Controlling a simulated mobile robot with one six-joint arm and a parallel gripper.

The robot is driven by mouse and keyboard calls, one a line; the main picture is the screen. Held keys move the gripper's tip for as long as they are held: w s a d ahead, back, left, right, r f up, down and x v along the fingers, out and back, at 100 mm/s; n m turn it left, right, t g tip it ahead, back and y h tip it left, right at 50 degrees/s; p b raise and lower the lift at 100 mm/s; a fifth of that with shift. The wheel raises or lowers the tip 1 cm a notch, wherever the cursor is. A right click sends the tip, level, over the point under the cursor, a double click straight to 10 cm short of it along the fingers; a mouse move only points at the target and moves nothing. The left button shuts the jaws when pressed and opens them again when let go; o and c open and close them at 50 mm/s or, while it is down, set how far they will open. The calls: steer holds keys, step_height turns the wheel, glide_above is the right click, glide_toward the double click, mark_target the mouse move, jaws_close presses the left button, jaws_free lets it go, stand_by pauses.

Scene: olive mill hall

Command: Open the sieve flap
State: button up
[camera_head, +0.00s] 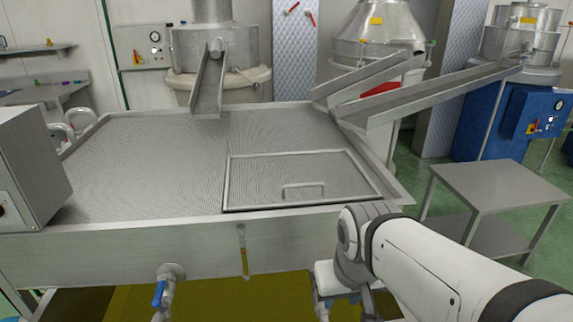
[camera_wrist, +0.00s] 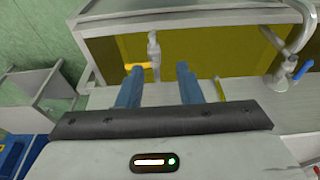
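The sieve flap (camera_head: 255,178) is a framed rectangular panel of ribbed grey metal in the right front part of the sieve top, in the head view. It lies flat and closed. Its bar handle (camera_head: 303,187) stands near the flap's front edge. My gripper shows in the wrist view (camera_wrist: 158,88) with its two blue fingers apart and nothing between them. In the head view my arm reaches in from the lower right, and its end is low in front of the tank, below the flap and apart from it. My fingertips are not clear there. The wrist view does not clearly show the flap.
The steel tank front (camera_head: 120,245) has a blue-handled tap (camera_head: 160,293). A yellow-handled valve (camera_wrist: 140,67) appears beyond my fingers. A grey box (camera_head: 40,170) stands at the left, a steel side table (camera_head: 500,184) at the right. Metal chutes (camera_head: 430,95) hang over the tank's back right.

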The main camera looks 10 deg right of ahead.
steer(key=w+r+n, duration=0.4)
steer(key=w, duration=0.5)
steer(key=w+r+n, duration=0.4)
steer(key=w, duration=0.5)
steer(key=n, duration=1)
glide_toward(305, 185)
steer(key=w, duration=0.1)
steer(key=shift+g, duration=0.3)
steer(key=f, duration=0.2)
steer(key=w+f, duration=0.1)
steer(key=f, duration=0.4)
steer(key=shift+w+d+f+b, duration=0.1)
steer(key=shift+w+f+b, duration=0.05)
steer(key=shift+b, duration=0.2)
steer(key=shift+c, duration=0.2)
jaws_close()
